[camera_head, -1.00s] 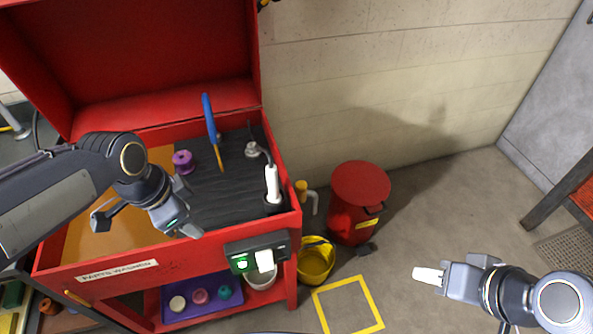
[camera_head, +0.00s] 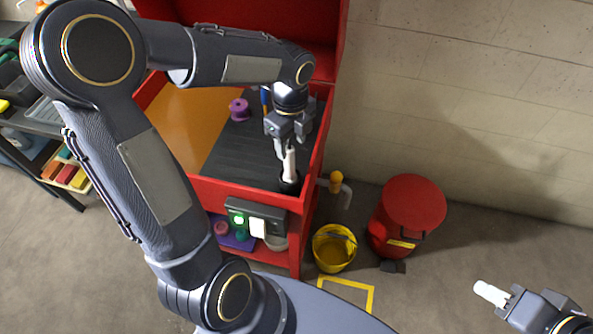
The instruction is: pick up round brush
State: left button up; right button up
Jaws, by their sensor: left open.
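A white-handled tool (camera_head: 289,166), which looks like the round brush, stands nearly upright in a black cup (camera_head: 289,184) at the front right corner of the red parts washer (camera_head: 245,194). My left gripper (camera_head: 288,143) is directly above it, open, with its fingers at the top of the white handle. I cannot tell whether they touch it. The brush's lower end is hidden in the cup. My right gripper (camera_head: 508,302) is far off at lower right, above the floor, shut on a small white cylinder (camera_head: 490,293).
A purple spool (camera_head: 239,109) lies on the washer's dark ribbed surface (camera_head: 240,150). The blue-handled tool (camera_head: 265,98) is mostly hidden behind my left arm. A yellow bucket (camera_head: 333,249) and red bin (camera_head: 405,215) stand to the right. The washer's raised rim surrounds the cup area.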

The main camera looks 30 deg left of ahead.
aim_at(289, 160)
pick_arm(q)
jog(key=f, duration=0.7)
jog(key=shift+s+a+f, duration=0.1)
jog(key=shift+s+a, duration=0.05)
jog(key=shift+a, duration=0.1)
jog(key=shift+c, duration=0.4)
jog(key=c, duration=1)
